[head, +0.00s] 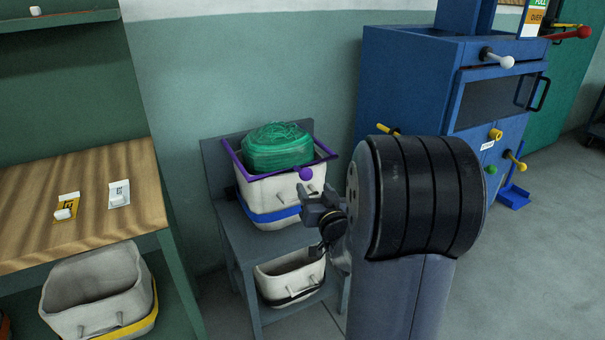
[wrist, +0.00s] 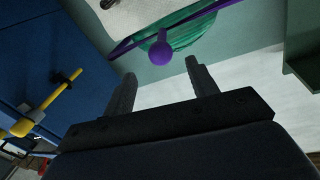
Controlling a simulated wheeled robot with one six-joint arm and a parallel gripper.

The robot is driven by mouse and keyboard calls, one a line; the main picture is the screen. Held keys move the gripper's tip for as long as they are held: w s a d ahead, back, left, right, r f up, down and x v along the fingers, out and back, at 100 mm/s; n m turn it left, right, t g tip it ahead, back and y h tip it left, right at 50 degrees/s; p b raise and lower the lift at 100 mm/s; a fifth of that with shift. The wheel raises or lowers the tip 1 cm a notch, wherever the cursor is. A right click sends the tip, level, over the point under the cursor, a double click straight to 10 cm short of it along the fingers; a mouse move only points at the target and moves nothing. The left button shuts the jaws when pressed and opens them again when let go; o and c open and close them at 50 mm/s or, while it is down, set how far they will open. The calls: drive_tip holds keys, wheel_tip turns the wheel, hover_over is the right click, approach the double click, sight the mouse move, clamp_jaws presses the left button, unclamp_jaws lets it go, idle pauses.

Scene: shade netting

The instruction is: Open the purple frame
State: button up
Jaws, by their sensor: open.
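The purple frame (head: 233,158) lies around the top of a white bin (head: 255,193) with a blue band. A purple ball knob (head: 306,174) sits at its front. Green netting (head: 277,146) is heaped inside the frame and rises above it. In the wrist view the knob (wrist: 160,53) on its short stem is ahead of the fingers, near the top centre, with the purple bar behind it. My gripper (wrist: 157,85) is open and empty, with the knob beyond its fingertips and apart from them. In the head view my gripper (head: 318,197) is just below the knob, partly hidden by my arm.
The bin stands on a grey stand (head: 225,222) with another white bin (head: 290,277) below. A wooden table (head: 90,200) with small items is at left. A blue cabinet (head: 410,85) with projecting knobs stands at right. Open floor (head: 530,260) lies at lower right.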

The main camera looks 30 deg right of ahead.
sight(304, 171)
drive_tip(key=w, duration=0.3)
drive_tip(key=w+d, duration=0.1)
drive_tip(key=w, duration=0.2)
drive_tip(key=w+b, duration=0.1)
drive_tip(key=w, duration=0.3)
drive_tip(key=shift+d, duration=0.3)
drive_tip(key=shift+c, duration=0.3)
clamp_jaws()
